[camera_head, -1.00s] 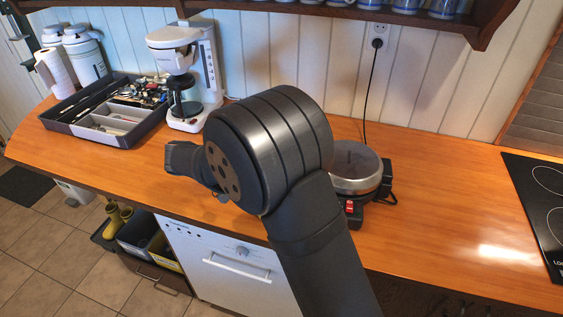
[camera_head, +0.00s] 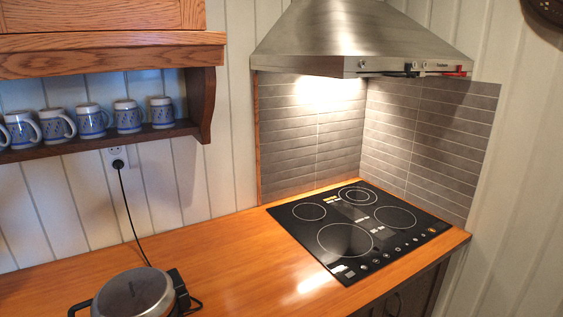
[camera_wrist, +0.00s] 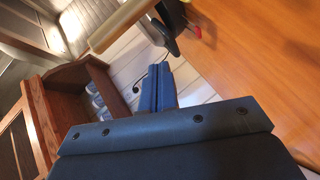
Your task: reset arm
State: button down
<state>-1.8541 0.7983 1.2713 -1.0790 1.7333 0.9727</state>
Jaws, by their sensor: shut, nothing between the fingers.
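My gripper (camera_wrist: 160,74) shows in the wrist view as two dark blue fingers pressed together, with nothing between them. It points toward the white panelled wall, apart from the counter. My arm is out of the head view. The utensil tray is not in either current view.
The wooden counter (camera_head: 215,262) has a clear stretch left of the black cooktop (camera_head: 345,228). The round metal appliance (camera_head: 134,294) stands at the front left, with its cord running to the wall outlet (camera_head: 117,158). A shelf (camera_head: 95,140) holds several mugs. A range hood (camera_head: 360,35) hangs above the cooktop.

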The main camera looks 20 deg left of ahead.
jog(key=x, duration=0.7)
jog(key=f+x, duration=0.1)
jog(key=x, duration=0.3)
jog(key=shift+s+a, duration=0.15)
jog(key=shift+a, duration=0.05)
jog(key=shift+r, duration=0.1)
